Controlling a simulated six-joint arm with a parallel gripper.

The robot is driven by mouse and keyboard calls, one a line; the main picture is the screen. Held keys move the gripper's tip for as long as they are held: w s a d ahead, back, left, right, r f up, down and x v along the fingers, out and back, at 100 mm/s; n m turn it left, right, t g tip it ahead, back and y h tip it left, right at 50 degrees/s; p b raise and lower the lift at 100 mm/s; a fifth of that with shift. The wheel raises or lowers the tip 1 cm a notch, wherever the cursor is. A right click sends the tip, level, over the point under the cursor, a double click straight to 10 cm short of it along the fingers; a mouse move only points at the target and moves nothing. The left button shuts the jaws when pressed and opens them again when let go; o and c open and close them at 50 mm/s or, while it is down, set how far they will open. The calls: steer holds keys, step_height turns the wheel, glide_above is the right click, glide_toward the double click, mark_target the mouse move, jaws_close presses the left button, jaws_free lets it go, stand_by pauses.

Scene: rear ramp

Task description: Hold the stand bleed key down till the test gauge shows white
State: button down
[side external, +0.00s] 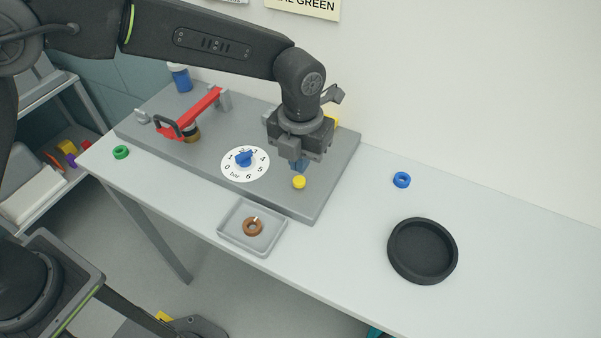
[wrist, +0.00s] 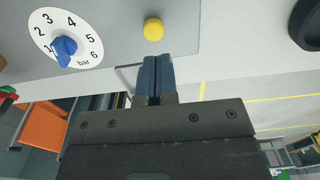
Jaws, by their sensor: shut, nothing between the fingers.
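A round yellow button (side external: 299,182) stands near the front right corner of the grey stand plate; it also shows in the wrist view (wrist: 153,29). I cannot tell from any label whether it is the bleed key. My gripper (side external: 299,165) is shut and empty, its blue fingers pointing down close to the button. In the wrist view the fingertips (wrist: 155,58) appear apart from the button. A white dial (side external: 245,164) marked 0 to 6 bar carries a blue knob (wrist: 65,48).
A tray (side external: 230,234) holds a copper ring (side external: 253,226). A green ring (side external: 121,152), blue ring (side external: 401,179) and black round dish (side external: 422,251) lie on the table.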

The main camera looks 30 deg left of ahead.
mark_target(299, 184)
steer(key=shift+f, duration=2.25)
steer(key=shift+s+a+f, duration=0.1)
steer(key=shift+s+f, duration=0.05)
steer(key=shift+f, duration=1.05)
stand_by(1.9)
step_height(299, 184, up, 15)
steer(key=shift+r, duration=0.15)
stand_by(0.4)
stand_by(0.4)
